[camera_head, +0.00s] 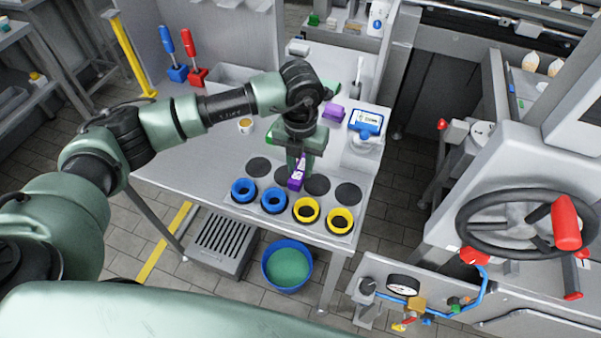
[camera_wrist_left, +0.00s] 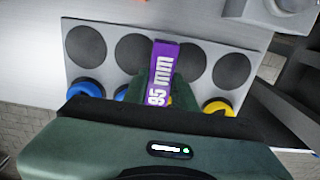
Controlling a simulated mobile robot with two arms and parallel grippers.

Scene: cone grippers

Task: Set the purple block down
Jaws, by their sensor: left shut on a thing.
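My left gripper (camera_head: 299,168) is shut on the purple block (camera_head: 295,183), above the metal table among the dark round pads. In the left wrist view the purple block (camera_wrist_left: 162,75) shows white lettering reading "85 mm" and stands out between the fingers. Dark round pads (camera_wrist_left: 134,52) lie beyond and on both sides of it. I cannot tell whether the block touches the surface beneath. My right gripper is in neither view.
Two blue rings (camera_head: 243,190) and two yellow rings (camera_head: 306,210) stand along the table's front edge. Another purple object (camera_head: 333,112) and a blue-framed display (camera_head: 367,122) are behind. A blue tub with green contents (camera_head: 287,265) stands on the floor.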

